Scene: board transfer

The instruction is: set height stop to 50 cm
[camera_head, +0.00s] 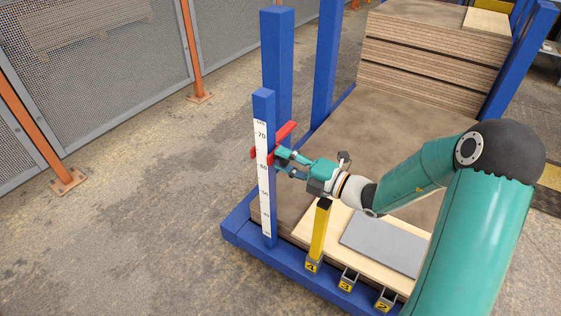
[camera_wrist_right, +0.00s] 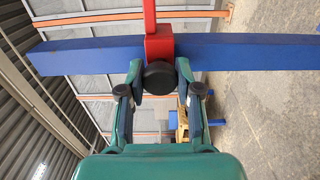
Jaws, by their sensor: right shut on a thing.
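The red height stop (camera_head: 286,131) is on a blue post (camera_head: 264,104) with a white scale (camera_head: 263,180). Its red parts show on both sides of the scale between the 70 and 60 marks, a little above 60. Its arm sticks out up and to the right. In the right wrist view the red block (camera_wrist_right: 159,46) sits on the blue post with a round black knob (camera_wrist_right: 159,76) facing me. My right gripper (camera_head: 283,160) is at the stop, its fingers (camera_wrist_right: 158,88) shut on the knob from both sides. My left gripper is out of view.
A yellow post (camera_head: 320,232) with a black top stands at the slot marked 4. Slots marked 3 and 2 are on the blue frame (camera_head: 240,238). A grey plate (camera_head: 385,243) lies on pale board. A board stack (camera_head: 430,65) stands behind. Left floor is clear.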

